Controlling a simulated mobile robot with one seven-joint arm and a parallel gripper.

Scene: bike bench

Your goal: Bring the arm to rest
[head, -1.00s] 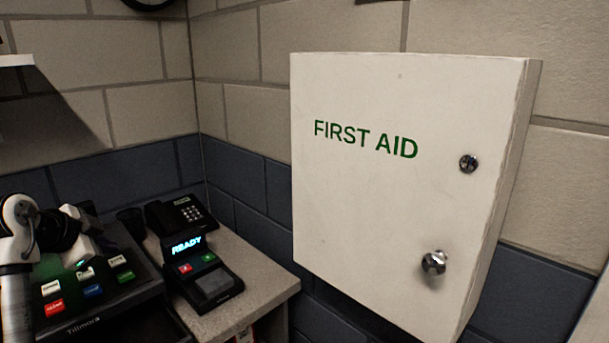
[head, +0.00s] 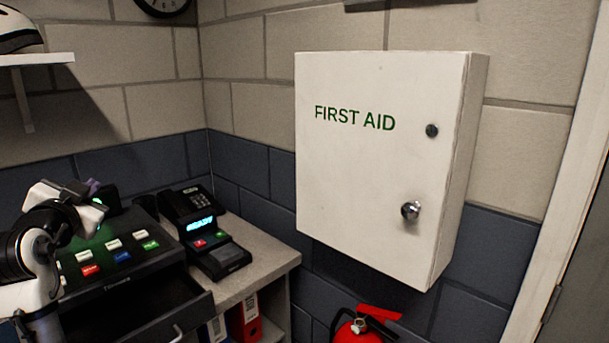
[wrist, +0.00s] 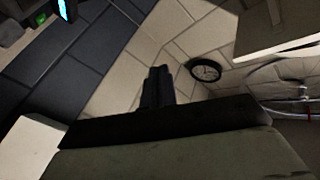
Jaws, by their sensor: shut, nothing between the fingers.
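My gripper shows in the wrist view (wrist: 158,88) as dark fingers held together, with nothing between them. Behind the fingers is the tiled wall. In the head view my arm is at the lower left, folded in front of the till, and its fingers are hard to make out there. No object is held.
A white first aid cabinet (head: 375,165), door shut, hangs on the wall. The till (head: 125,255) has its drawer (head: 150,315) open. A card terminal (head: 215,250) stands on the counter (head: 265,262). A fire extinguisher (head: 360,330) is below the cabinet. A shelf (head: 40,59) juts out above.

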